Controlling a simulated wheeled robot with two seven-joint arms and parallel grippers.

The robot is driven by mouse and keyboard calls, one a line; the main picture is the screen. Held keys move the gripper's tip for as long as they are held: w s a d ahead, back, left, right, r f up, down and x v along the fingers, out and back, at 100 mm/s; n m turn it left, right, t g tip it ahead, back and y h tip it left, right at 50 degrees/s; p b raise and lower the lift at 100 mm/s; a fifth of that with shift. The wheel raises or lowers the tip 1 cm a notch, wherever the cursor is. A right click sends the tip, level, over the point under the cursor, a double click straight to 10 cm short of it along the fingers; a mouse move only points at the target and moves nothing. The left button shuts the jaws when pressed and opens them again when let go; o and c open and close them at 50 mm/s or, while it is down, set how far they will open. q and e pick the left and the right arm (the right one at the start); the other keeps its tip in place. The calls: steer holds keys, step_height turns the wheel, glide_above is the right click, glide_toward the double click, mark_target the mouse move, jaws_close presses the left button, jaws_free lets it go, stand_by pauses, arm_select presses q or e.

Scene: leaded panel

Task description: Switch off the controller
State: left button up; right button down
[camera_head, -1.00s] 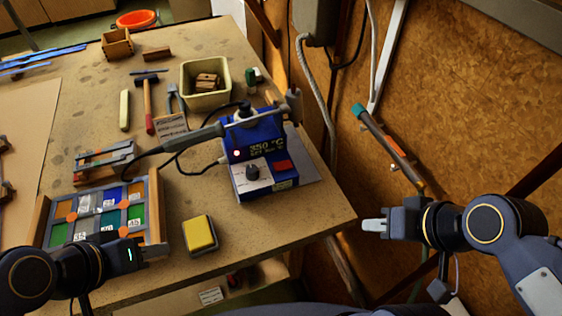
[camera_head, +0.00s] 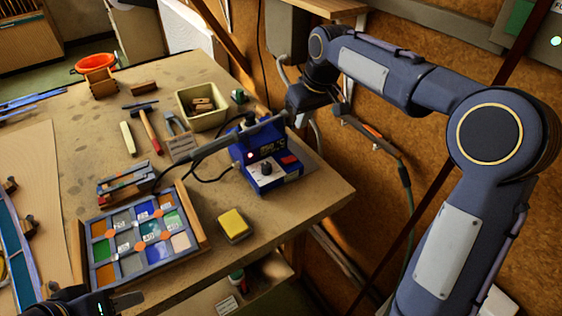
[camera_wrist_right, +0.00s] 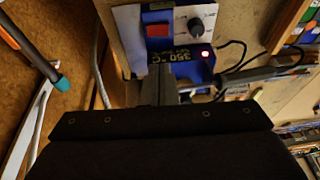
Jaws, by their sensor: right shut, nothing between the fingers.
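The controller (camera_head: 272,168) is a blue soldering station on the bench near its right edge. The red switch (camera_head: 289,159) also shows in the head view. My right gripper (camera_wrist_right: 158,78) is shut and empty, its fingers in front of the display side, apart from the switch in the picture. Contact cannot be told. My left gripper (camera_head: 125,300) is at the bottom left, partly cut off; its opening is unclear.
A soldering iron (camera_head: 218,141) lies across the controller's left side, with cables beside it. A yellow sponge (camera_head: 233,223) and a leaded panel (camera_head: 140,240) lie in front and left. A bin (camera_head: 203,103) stands behind. A wall and hanging hose are at the right.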

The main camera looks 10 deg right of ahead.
steer(key=shift+w+a+f, duration=0.2)
steer(key=shift+w+a, duration=0.2)
steer(key=p, duration=0.2)
glide_toward(286, 161)
steer(key=x, duration=0.5)
steer(key=shift+w, duration=0.35)
steer(key=shift+f, duration=0.75)
